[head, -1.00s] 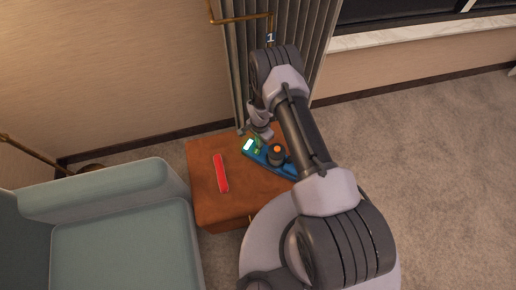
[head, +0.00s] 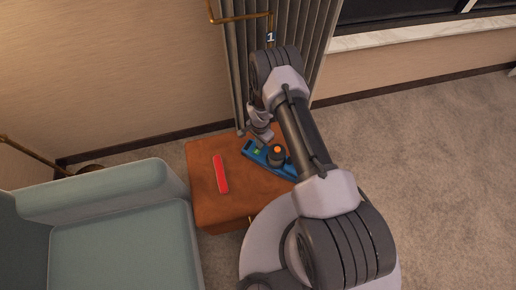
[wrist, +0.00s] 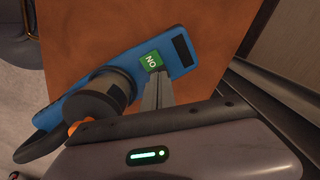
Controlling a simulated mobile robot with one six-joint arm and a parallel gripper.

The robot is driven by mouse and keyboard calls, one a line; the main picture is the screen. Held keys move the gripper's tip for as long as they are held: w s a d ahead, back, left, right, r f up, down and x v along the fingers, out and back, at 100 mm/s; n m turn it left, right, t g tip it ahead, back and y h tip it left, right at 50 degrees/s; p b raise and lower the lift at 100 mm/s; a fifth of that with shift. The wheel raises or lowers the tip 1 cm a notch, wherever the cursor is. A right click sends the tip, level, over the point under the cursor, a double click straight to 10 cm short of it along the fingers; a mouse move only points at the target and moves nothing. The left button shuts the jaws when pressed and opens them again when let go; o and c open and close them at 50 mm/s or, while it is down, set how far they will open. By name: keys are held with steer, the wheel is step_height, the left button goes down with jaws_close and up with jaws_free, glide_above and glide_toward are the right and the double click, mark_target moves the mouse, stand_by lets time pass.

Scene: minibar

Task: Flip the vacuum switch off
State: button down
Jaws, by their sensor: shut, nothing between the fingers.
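The vacuum device (head: 262,158) is a blue body lying on the brown table, with a black cylinder and an orange knob. It also shows in the wrist view (wrist: 100,75). Its green switch (wrist: 151,61) carries the label "ON", which reads upside down. The small display (wrist: 181,50) at its end is dark. My gripper (wrist: 157,76) is shut and empty, its fingertips right at the near edge of the switch; I cannot tell whether they touch it. In the head view my gripper (head: 266,140) is just above the device's far end.
The brown table (head: 205,207) also holds a red bar (head: 221,174) left of the device. A pale green armchair (head: 110,240) stands to the left. Grey curtains (head: 235,60) hang behind the table. Carpet to the right is clear.

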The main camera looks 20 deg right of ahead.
step_height(320, 180, up, 6)
steer(key=p, duration=0.3)
steer(key=shift+r+p, duration=0.2)
steer(key=shift+p, duration=0.1)
step_height(320, 180, up, 39)
steer(key=a+n+t, duration=0.1)
steer(key=n+t, duration=0.2)
steer(key=s+a+r+n+t+y, duration=0.1)
steer(key=s+r+n+t, duration=0.15)
steer(key=s+r, duration=1)
steer(key=s+a+r+n+y, duration=0.1)
steer(key=s+a+r+n, duration=0.1)
steer(key=s, duration=0.9)
steer(key=shift+r, duration=0.5)
